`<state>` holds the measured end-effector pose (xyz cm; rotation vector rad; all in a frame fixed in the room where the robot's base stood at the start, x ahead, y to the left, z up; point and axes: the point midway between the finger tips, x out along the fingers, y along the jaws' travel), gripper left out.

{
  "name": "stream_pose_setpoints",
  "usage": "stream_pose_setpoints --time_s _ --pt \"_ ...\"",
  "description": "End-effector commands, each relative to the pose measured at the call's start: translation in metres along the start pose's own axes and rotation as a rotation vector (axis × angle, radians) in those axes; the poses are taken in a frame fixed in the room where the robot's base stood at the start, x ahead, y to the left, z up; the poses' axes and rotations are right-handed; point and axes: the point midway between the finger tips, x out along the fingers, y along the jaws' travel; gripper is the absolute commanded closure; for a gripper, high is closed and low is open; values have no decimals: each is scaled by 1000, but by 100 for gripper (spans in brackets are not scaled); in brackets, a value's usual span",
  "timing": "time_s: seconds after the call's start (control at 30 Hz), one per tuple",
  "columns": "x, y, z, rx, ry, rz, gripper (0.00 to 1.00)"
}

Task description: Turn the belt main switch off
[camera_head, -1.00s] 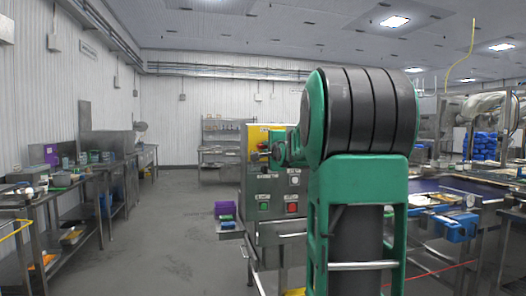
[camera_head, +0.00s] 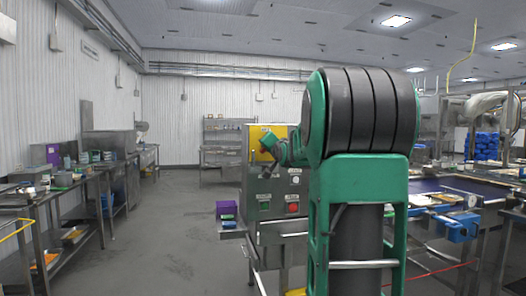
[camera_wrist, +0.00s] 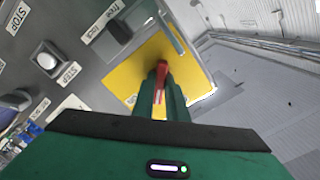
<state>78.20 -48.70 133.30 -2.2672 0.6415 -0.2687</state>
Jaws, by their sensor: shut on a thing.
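The belt main switch has a red handle (camera_wrist: 163,70) on a yellow plate (camera_wrist: 136,82) in the wrist view. My gripper (camera_wrist: 162,88) is shut on the red handle, with its green fingers either side of it. The fingers hide part of the handle, so I cannot tell its exact setting. In the head view my gripper (camera_head: 266,145) is in front of the yellow plate (camera_head: 254,132) at the top of the grey control cabinet (camera_head: 252,187), tilted up to the left. The handle is hidden there.
The cabinet face has a green button (camera_head: 264,207), a red button (camera_head: 292,208) and a white button (camera_head: 295,180). The wrist view shows a white button (camera_wrist: 46,59) beside labels. A steel table (camera_head: 62,205) runs along the left; the floor (camera_head: 160,220) between is clear.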

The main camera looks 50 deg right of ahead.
Motion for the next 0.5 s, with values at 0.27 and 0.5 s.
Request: stream_pose_setpoints --time_s 0.27,0.5 --pt "1 -4 0 -259 2 -6 100" --pt "0 -4 -1 -458 4 -7 100"
